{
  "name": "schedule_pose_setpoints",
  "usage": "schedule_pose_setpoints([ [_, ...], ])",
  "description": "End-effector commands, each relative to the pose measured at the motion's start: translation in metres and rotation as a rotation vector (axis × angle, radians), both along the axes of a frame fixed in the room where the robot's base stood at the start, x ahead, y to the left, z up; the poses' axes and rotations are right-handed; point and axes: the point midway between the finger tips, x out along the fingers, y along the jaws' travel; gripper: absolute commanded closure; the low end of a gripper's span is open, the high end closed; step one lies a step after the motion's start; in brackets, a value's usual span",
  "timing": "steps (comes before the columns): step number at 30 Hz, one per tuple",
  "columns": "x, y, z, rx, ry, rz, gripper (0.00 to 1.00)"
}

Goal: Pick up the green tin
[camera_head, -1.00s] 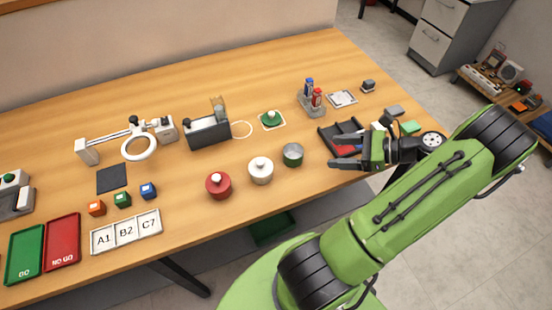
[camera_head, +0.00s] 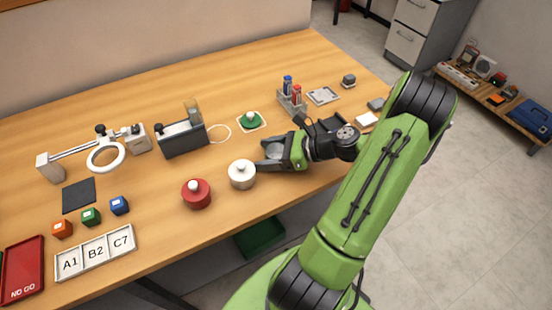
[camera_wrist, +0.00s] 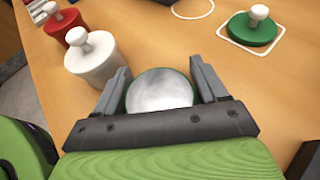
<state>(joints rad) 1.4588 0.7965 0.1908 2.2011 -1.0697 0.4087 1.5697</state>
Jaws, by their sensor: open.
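The green tin (camera_wrist: 160,90) is open at the top, with a silvery inside and a thin green rim. In the wrist view it sits between the two fingers of my gripper (camera_wrist: 160,76), with small gaps at the sides. In the head view the tin (camera_head: 274,152) is mostly hidden by my gripper (camera_head: 265,154), which reaches in from the right, open around it. The green lid (camera_head: 251,120) with a white knob lies apart on a white-outlined square behind; it also shows in the wrist view (camera_wrist: 252,28).
A white lidded tin (camera_head: 242,176) stands close to the left finger in the wrist view. A red lidded tin (camera_head: 196,195) stands beyond it. A rack with blue and red bottles (camera_head: 291,100) and a dark grey box (camera_head: 180,140) stand farther back.

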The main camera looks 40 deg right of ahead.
Motion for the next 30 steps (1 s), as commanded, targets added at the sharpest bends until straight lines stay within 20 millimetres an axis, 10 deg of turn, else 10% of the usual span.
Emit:
schedule_pose_setpoints([
  [10, 0.000, 0.000, 0.001, 0.000, 0.000, 0.000, 0.71],
  [17, 0.000, 0.000, 0.004, -0.001, -0.001, 0.000, 0.71],
  [30, 0.000, -0.001, 0.098, -0.003, -0.001, 0.000, 0.71],
])
